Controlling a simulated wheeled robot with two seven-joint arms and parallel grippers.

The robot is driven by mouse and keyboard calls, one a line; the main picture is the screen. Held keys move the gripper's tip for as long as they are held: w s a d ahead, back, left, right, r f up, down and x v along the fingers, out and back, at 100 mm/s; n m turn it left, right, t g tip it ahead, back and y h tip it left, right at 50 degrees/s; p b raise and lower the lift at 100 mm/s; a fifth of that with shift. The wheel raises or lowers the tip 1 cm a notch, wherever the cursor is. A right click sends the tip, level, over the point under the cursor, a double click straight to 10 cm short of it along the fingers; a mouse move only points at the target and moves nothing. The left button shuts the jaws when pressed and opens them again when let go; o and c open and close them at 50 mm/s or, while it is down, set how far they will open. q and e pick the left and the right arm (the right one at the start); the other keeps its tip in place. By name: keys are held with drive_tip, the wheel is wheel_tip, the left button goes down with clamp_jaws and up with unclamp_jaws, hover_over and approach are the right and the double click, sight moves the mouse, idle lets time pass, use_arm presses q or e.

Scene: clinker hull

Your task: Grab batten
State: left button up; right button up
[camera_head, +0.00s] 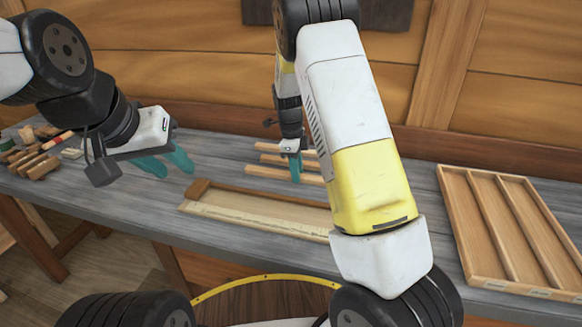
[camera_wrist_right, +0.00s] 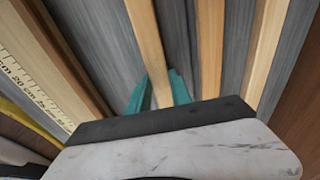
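Three pale wooden battens lie side by side on the grey bench in the head view: a near one (camera_head: 268,171), a middle one (camera_head: 268,160) and a far one (camera_head: 268,147). My right gripper (camera_head: 296,168) points down at the near batten. In the right wrist view its teal fingers (camera_wrist_right: 160,90) stand on either side of the near batten (camera_wrist_right: 145,40); whether they touch it cannot be made out. The middle (camera_wrist_right: 209,50) and far (camera_wrist_right: 265,50) battens lie to its right. My left gripper (camera_head: 168,162) is open and empty above the bench's left part.
A shallow wooden frame with a measuring rule (camera_head: 250,217) lies in front of the battens, partly hidden by my right arm. A slatted tray (camera_head: 455,215) stands at the right. Several small wooden tools (camera_head: 35,160) lie at the far left.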

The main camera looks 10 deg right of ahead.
clamp_jaws()
